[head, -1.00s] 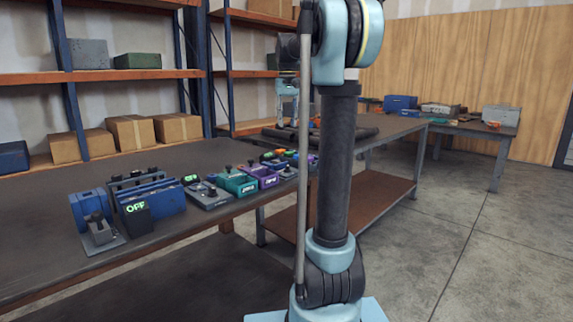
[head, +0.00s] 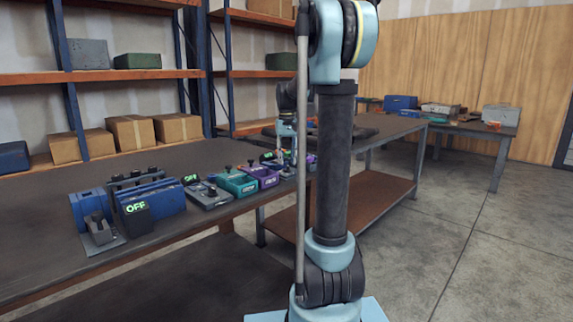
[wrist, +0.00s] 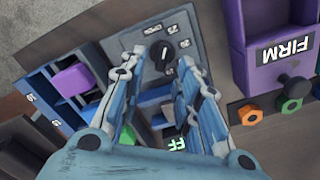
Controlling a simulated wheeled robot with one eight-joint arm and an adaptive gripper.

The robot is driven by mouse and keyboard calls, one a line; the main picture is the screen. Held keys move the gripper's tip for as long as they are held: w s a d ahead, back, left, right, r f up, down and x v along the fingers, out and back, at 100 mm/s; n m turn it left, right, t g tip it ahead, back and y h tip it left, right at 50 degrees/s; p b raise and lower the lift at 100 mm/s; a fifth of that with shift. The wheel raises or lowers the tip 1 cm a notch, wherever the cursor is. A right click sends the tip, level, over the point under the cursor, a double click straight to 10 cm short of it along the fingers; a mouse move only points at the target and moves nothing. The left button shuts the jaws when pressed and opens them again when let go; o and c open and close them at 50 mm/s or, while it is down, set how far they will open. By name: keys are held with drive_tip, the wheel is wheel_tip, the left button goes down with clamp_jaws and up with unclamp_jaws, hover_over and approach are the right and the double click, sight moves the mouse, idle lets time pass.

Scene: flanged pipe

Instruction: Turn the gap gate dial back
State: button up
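The gap gate dial (wrist: 161,54) is a round black knob with a pale pointer mark on a grey plate (wrist: 132,42), with number labels around it. In the wrist view my gripper (wrist: 158,62) is open, its two blue fingers pointing toward the dial, one on each side of it in the picture. I cannot tell how far the fingertips are above the knob or whether they touch it. In the head view my gripper (head: 284,152) is low over the far end of the row of devices, partly hidden by my arm; the dial cannot be made out there.
A purple box labelled FIRM (wrist: 285,45) stands close on the right in the wrist view, with orange and green nuts (wrist: 290,105) below it. A blue divided tray (wrist: 62,85) holding a purple block is on the left. A green-lit display (wrist: 177,144) shows between the fingers.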

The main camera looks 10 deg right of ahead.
drive_tip(key=shift+f, duration=1.05)
clamp_jaws()
drive_tip(key=shift+n, duration=0.3)
drive_tip(key=n, duration=0.3)
drive_tip(key=shift+a, duration=0.2)
drive_tip(key=shift+s+a+n, duration=0.1)
drive_tip(key=shift+n, duration=1.5)
